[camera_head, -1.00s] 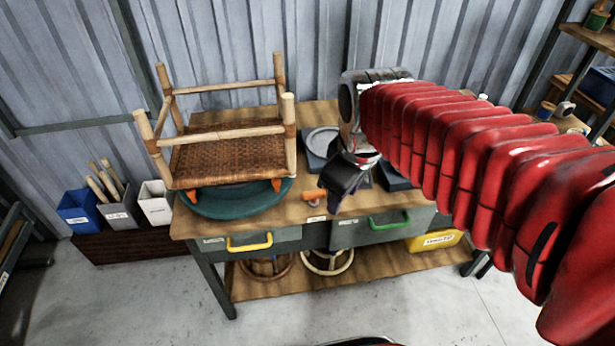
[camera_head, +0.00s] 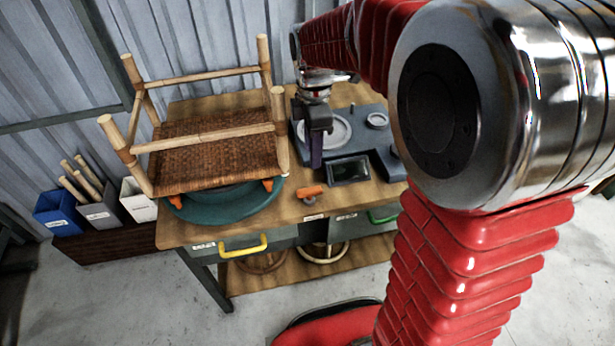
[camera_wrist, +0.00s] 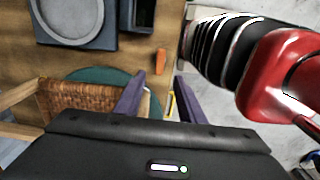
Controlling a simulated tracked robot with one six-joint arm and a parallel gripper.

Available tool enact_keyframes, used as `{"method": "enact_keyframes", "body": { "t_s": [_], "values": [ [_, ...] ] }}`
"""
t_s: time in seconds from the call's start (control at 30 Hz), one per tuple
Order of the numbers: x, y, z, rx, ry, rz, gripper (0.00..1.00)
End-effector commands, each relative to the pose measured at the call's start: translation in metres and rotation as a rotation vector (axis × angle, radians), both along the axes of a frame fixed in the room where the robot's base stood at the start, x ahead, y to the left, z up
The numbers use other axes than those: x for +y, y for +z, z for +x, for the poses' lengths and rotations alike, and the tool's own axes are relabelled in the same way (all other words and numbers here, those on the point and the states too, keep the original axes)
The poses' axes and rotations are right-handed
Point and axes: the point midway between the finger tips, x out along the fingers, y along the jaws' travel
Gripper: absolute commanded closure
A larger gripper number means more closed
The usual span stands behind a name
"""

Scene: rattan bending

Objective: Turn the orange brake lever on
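The orange brake lever (camera_head: 311,191) sits near the front edge of the workbench, just right of the teal turntable (camera_head: 215,210). It also shows in the wrist view (camera_wrist: 160,61), beyond the fingertips and roughly in line with the gap between them. My gripper (camera_head: 316,160) points down above the bench, behind the lever and apart from it. Its two purple fingers (camera_wrist: 156,92) are spread with nothing visible between them, so it is open and empty. A rattan chair frame (camera_head: 205,157) with a woven seat stands on the turntable.
A yellow drawer handle (camera_head: 243,246) and a green one (camera_head: 382,217) stick out below.

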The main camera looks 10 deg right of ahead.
Motion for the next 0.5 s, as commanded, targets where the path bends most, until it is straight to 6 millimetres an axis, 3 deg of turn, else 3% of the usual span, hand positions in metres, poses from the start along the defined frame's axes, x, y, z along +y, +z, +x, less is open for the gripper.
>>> {"method": "enact_keyframes", "body": {
  "t_s": [0.27,0.5],
  "values": [
    [0.01,-0.001,-0.001,0.0,0.02,0.0,0.64],
    [0.011,-0.017,-0.001,0.002,0.023,0.0,0.64]
  ]
}}
